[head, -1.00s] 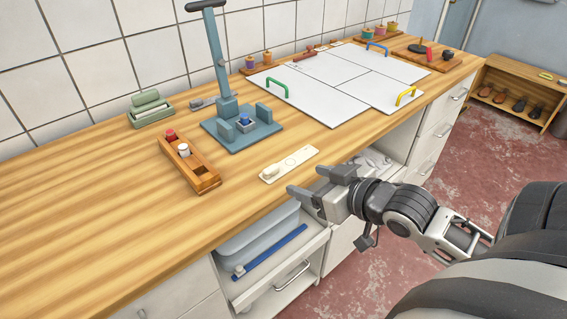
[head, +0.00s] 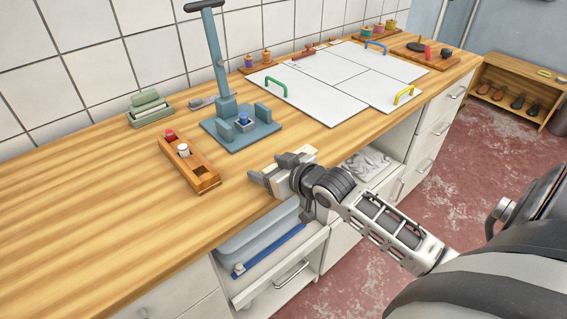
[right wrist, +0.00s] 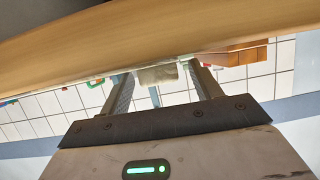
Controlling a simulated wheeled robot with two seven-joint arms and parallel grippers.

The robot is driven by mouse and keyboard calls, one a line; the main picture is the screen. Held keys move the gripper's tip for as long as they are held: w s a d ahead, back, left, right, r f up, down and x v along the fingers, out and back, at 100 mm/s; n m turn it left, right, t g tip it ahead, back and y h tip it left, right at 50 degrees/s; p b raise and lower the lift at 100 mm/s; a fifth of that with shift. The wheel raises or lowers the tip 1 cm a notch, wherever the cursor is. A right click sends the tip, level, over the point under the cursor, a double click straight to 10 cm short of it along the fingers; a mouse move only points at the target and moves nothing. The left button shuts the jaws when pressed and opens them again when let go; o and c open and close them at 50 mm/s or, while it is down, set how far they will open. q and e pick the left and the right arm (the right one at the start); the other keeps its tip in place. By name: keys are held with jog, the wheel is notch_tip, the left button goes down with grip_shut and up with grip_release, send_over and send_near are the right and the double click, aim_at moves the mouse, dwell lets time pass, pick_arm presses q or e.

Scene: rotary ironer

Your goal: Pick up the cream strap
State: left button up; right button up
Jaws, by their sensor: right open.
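The cream strap (head: 305,152) lies on the wooden counter near its front edge. In the head view my right gripper hides most of it, and only its far part shows. My right gripper (head: 266,168) is open, low over the counter edge, with its fingers pointing left across the strap. In the right wrist view, which is upside down, a pale beige piece (right wrist: 157,75), seemingly the strap's raised end, shows between the two open fingers (right wrist: 160,82). I cannot tell whether the fingers touch it. My left gripper is not in view.
A wooden holder with red and white pegs (head: 190,165) stands to the left. A blue-grey lever press (head: 240,128) stands behind. White panels with coloured handles (head: 335,95) lie at the back right. Below the counter edge, an open drawer holds a grey tray (head: 255,238) and a blue strip.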

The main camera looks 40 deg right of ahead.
jog(key=c, duration=1)
jog(key=shift+c, duration=0.2)
jog(key=shift+r, duration=0.1)
